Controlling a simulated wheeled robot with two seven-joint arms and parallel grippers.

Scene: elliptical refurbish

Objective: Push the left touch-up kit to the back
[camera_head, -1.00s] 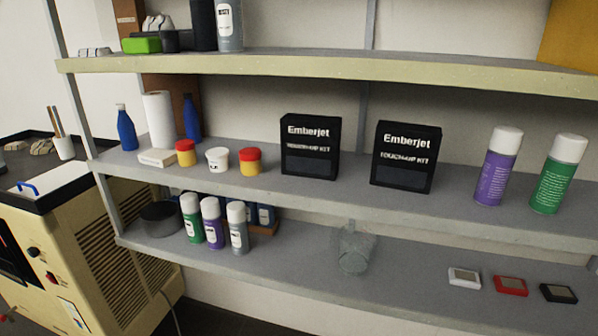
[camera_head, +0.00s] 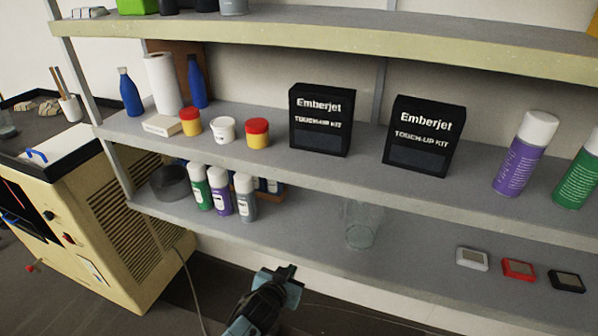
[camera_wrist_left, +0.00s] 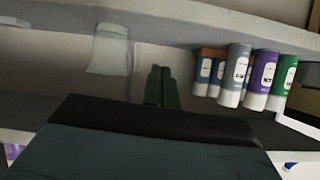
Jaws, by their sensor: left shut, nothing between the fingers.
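The left touch-up kit (camera_head: 321,137) is a black box lettered "Emberjet". It stands upright near the front edge of the middle shelf in the head view. A matching right touch-up kit (camera_head: 420,154) stands to its right with a gap between them. My left gripper (camera_head: 288,272) is low in front of the shelving, below the middle shelf and well apart from the kits. Its fingers are together and empty. In the left wrist view, which looks upside down, the shut fingers (camera_wrist_left: 161,88) show in the middle, and no kit is visible there. My right gripper is not seen.
The middle shelf (camera_head: 270,163) has small jars (camera_head: 224,130) left of the kits and a purple spray can (camera_head: 525,155) to the right. A clear glass (camera_head: 361,226) and several spray cans (camera_head: 220,190) stand on the lower shelf. Bare shelf shows behind the kits.

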